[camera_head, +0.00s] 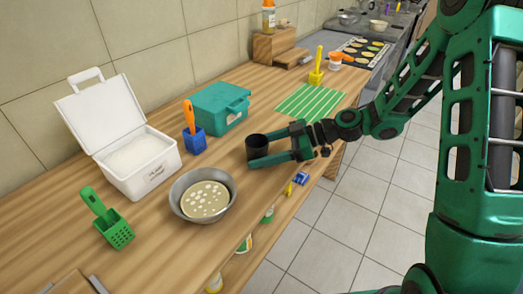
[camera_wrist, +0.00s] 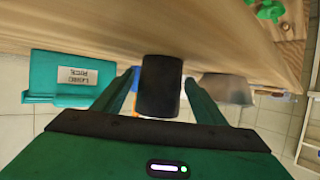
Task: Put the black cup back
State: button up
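The black cup (camera_head: 257,147) is upright at the middle of the wooden counter, right of the blue holder and beyond the metal bowl. It appears to stand on the counter, though its base is partly hidden by a finger. My green gripper (camera_head: 262,151) reaches in from the right with one finger on each side of the cup. In the wrist view the cup (camera_wrist: 160,86) is between the spread fingertips (camera_wrist: 162,82), with narrow gaps showing on both sides. The gripper looks open around the cup.
A teal box (camera_head: 220,105) and blue holder (camera_head: 194,138) stand behind the cup. A metal bowl (camera_head: 178,207) of batter is nearer, a green-striped mat (camera_head: 311,101) farther along. A white open container (camera_head: 137,160) and green holder (camera_head: 116,232) are left. The counter's front edge is close.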

jog(key=shift+r, duration=0.1)
jog(key=v, duration=1.2)
jog(key=shift+r, duration=0.1)
jog(key=shift+s+d, duration=0.1)
jog(key=shift+s, duration=0.1)
jog(key=s+d+f+m+h, duration=0.2)
jog(key=s+d+m+h, duration=0.85)
jog(key=d, duration=0.45)
jog(key=s+d+r+m+h, duration=0.1)
jog(key=s+d+r+m, duration=0.1)
jog(key=s+d+m, duration=0.3)
jog(key=s+d+r+m+g+h, duration=0.1)
jog(key=s+d+r+m+h, duration=0.1)
jog(key=s+d+m, duration=0.4)
jog(key=s+m, duration=0.2)
jog(key=s, duration=0.3)
jog(key=shift+s+r, duration=0.2)
jog(key=shift+s, duration=0.2)
jog(key=shift+d, duration=0.1)
